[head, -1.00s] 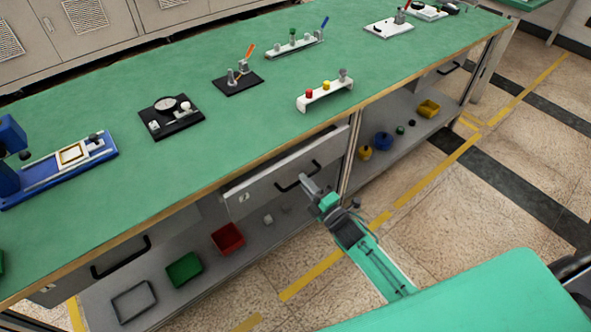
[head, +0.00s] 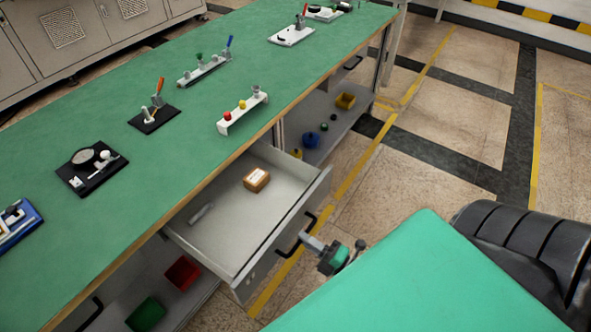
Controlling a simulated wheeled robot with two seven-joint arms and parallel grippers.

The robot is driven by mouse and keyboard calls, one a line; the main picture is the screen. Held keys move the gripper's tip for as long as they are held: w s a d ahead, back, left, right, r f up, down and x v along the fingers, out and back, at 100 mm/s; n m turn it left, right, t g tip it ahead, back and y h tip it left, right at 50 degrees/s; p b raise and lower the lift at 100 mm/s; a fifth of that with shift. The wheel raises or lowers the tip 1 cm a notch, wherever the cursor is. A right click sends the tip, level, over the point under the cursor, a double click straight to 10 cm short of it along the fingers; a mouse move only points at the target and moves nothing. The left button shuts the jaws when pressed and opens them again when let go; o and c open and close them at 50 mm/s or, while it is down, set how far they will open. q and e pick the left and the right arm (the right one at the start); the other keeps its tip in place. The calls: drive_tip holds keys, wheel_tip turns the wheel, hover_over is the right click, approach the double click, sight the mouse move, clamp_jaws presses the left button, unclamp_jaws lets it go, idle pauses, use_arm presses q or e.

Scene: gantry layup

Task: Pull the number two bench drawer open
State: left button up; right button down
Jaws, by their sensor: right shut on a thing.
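The number two bench drawer (head: 226,247) stands pulled well out from under the green bench top, its white inside open to view. A small brown box with a white label (head: 256,180) and a grey cylindrical item (head: 201,214) lie in it. The number on the panel is hard to read at this angle. My left gripper is not in view.
The green bench top (head: 120,150) carries several fixtures, including a white stand with coloured knobs (head: 242,112). A red bin (head: 183,273) and a green bin (head: 146,314) sit on the lower shelf. Tiled floor with yellow lines lies open to the right.

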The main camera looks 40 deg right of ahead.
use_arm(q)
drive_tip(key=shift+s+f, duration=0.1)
use_arm(e)
drive_tip(key=shift+s+d, duration=0.15)
drive_tip(key=shift+s, duration=0.25)
drive_tip(key=c, duration=1.5)
unclamp_jaws()
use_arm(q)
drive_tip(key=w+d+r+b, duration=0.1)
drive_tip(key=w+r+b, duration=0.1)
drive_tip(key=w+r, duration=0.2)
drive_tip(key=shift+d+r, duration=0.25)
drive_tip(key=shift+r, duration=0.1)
use_arm(e)
drive_tip(key=v, duration=1.3)
drive_tip(key=shift+s, duration=0.35)
drive_tip(key=shift+d+f, duration=0.1)
